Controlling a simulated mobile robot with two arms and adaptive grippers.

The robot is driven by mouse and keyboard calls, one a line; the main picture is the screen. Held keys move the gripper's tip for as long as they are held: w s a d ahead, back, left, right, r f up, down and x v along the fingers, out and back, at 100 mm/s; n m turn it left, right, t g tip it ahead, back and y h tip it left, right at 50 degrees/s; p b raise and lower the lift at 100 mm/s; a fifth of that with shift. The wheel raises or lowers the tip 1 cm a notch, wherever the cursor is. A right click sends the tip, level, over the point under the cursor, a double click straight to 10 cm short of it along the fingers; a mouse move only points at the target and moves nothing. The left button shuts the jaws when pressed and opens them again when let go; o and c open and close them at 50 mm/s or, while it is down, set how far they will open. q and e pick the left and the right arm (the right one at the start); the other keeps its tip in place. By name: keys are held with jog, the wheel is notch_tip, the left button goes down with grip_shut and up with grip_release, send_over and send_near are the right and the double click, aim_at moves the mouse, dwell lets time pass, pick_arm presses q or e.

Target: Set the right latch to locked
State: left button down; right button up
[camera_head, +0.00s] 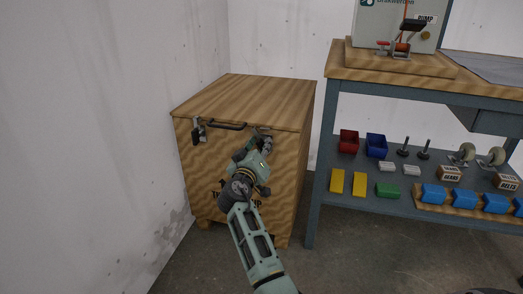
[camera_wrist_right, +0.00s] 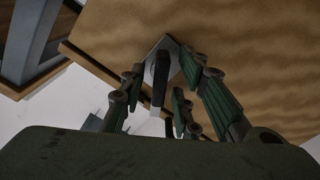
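A wooden crate (camera_head: 240,180) with a lid stands on the floor by the wall. The left latch (camera_head: 197,130) is at its front upper left, beside a dark handle (camera_head: 226,125). The right latch (camera_wrist_right: 160,72), a dark lever on a light metal plate, shows in the right wrist view; in the head view my gripper largely hides it. My right gripper (camera_head: 262,143) is at the crate's front upper right. In the right wrist view my right gripper (camera_wrist_right: 163,76) is open, its fingers apart on both sides of the lever. I cannot tell whether they touch it. My left gripper is not in view.
A workbench (camera_head: 420,89) stands right of the crate, carrying a machine (camera_head: 397,20). Its lower shelf (camera_head: 400,203) holds bins, boxes, casters and coloured blocks. White walls (camera_head: 90,120) stand left of and behind the crate. Some floor in front is clear.

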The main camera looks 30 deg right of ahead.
jog(key=shift+w+d, duration=0.1)
jog(key=shift+c, duration=0.6)
grip_shut()
